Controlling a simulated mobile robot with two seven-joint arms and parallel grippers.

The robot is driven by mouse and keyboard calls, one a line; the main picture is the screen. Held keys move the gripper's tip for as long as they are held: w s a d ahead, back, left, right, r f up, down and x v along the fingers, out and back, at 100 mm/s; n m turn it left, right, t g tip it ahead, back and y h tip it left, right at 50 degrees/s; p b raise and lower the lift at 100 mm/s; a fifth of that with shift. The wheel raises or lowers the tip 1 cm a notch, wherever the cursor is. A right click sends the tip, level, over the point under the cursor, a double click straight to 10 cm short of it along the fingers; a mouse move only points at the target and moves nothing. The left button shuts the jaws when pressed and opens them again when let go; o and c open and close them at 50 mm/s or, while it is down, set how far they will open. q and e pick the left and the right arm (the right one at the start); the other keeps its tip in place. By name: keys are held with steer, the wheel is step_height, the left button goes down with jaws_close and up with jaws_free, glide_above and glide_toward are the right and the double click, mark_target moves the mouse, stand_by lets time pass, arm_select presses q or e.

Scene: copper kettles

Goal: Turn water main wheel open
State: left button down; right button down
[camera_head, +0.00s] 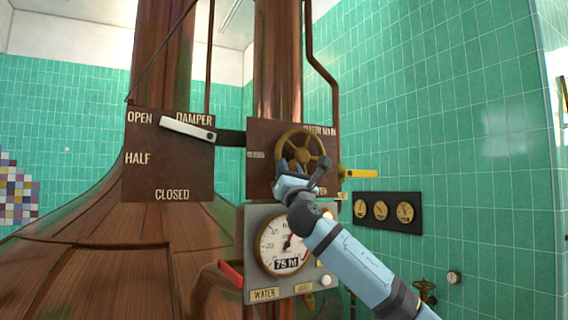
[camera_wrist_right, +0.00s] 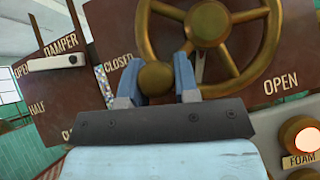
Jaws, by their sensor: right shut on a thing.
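The brass water main wheel (camera_head: 303,152) is mounted on a dark brown panel (camera_head: 262,182) with lettering reading "WATER MAIN". My right gripper (camera_head: 291,172) reaches it from below at its lower left side. In the right wrist view, the blue fingers (camera_wrist_right: 157,80) are shut around a round brass knob (camera_wrist_right: 155,77) on the wheel's rim. The wheel's hub and spokes (camera_wrist_right: 208,22) show up and to the right of the knob. "CLOSED" is lettered left of the wheel and "OPEN" (camera_wrist_right: 281,84) right of it. My left gripper is not in view.
A damper panel (camera_head: 140,180) with a pale lever (camera_head: 188,129) stands to the left, near "OPEN". Below the wheel is a gauge box (camera_head: 284,250) reading "75 hl". A yellow lever (camera_head: 360,173) sticks out right of the wheel. A red handle (camera_head: 230,273) is low left.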

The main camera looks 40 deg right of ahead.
steer(key=d+f+n+y+b, duration=0.1)
steer(key=d+n+y, duration=0.1)
steer(key=n+y, duration=0.7)
steer(key=s+d+f+n+g+y+b, duration=0.1)
steer(key=d+f+n+y, duration=0.1)
steer(key=n+y, duration=0.8)
steer(key=d+n, duration=0.1)
steer(key=n, duration=0.2)
steer(key=shift+s+d+b, duration=0.2)
steer(key=shift+b, duration=0.15)
steer(key=c, duration=0.9)
jaws_free()
steer(key=shift+d+f, duration=0.1)
steer(key=shift+o, duration=0.2)
steer(key=shift+f, duration=0.1)
